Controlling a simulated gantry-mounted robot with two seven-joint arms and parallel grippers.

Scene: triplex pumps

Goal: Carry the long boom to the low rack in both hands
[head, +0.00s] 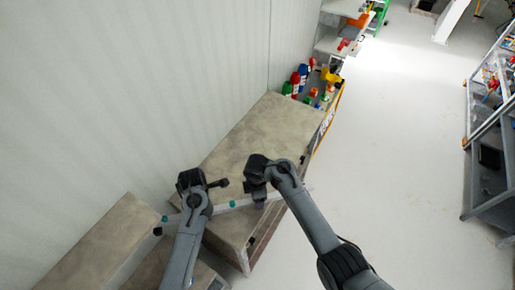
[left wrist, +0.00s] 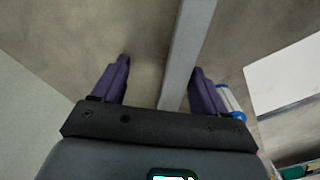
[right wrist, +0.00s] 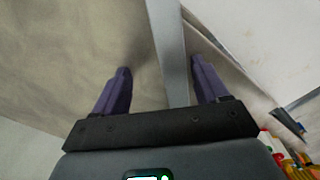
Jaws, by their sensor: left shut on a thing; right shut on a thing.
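The long boom (head: 242,203) is a thin pale grey bar with teal marks. In the head view it lies crosswise under both my arms, over the front part of a beige-topped bench. My left gripper (left wrist: 160,65) is shut on the boom, which shows as a grey bar (left wrist: 188,50) between its purple fingers. My right gripper (right wrist: 160,65) is shut on the boom farther right, with the bar (right wrist: 168,50) between its fingers. In the head view my left arm hides the left fingers and part of the boom. I cannot tell which thing is the low rack.
The beige bench (head: 255,135) stands along the pale wall (head: 130,90). A second beige surface (head: 95,245) is at lower left. Several coloured bottles and tools (head: 300,80) stand at the bench's far end. A grey shelf rack (head: 490,150) is at far right. The floor (head: 400,130) between is clear.

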